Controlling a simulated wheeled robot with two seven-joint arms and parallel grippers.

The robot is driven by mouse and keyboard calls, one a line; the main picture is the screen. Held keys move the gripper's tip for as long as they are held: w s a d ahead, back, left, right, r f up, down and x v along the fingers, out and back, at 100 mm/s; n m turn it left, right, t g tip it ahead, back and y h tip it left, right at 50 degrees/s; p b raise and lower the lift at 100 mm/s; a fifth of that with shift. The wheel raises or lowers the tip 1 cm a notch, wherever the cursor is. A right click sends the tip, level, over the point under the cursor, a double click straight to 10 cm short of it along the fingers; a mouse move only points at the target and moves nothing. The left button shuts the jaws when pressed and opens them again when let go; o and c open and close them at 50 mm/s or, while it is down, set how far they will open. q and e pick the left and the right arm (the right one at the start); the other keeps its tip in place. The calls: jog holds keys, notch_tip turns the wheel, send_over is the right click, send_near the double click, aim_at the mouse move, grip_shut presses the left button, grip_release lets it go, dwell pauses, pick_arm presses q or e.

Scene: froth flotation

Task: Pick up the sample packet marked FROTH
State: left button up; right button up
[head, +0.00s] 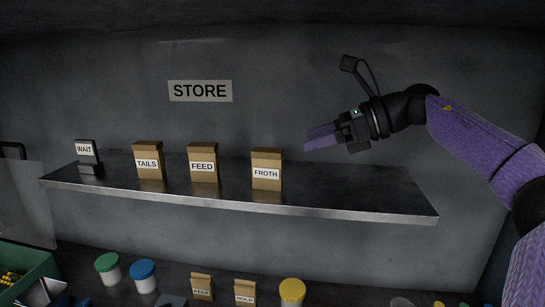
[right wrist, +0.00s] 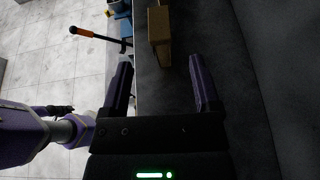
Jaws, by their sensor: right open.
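The packet marked FROTH (head: 267,173) is a small upright brown packet with a white label. It stands on the metal shelf (head: 350,203), rightmost in a row of packets. My right gripper (head: 307,140) is open and empty, up and to the right of the FROTH packet, its purple fingers pointing left. In the right wrist view the open fingers (right wrist: 162,78) show with a brown packet (right wrist: 159,42) ahead, beyond their tips and apart from them; its label cannot be read there. My left gripper cannot be made out.
Packets marked FEED (head: 203,167) and TAILS (head: 148,164) and a dark WAIT stand (head: 87,151) are left of FROTH. The shelf's right part is bare. Below are lidded jars (head: 143,280), packets marked KEEN or similar (head: 202,283) and HOLD (head: 245,286), and a green bin (head: 30,270).

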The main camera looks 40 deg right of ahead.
aim_at(279, 151)
jog(key=p+x, duration=0.4)
jog(key=p, duration=0.1)
jog(key=p+x, duration=0.2)
jog(key=shift+a+r, duration=0.1)
jog(key=shift+r, duration=0.25)
jog(key=p+x, duration=0.1)
jog(key=x, duration=0.1)
jog(key=p+x, duration=0.1)
jog(key=x, duration=0.1)
jog(key=shift+s+f, duration=0.15)
jog(key=shift+f, duration=0.4)
jog(key=c, duration=0.9)
grip_shut()
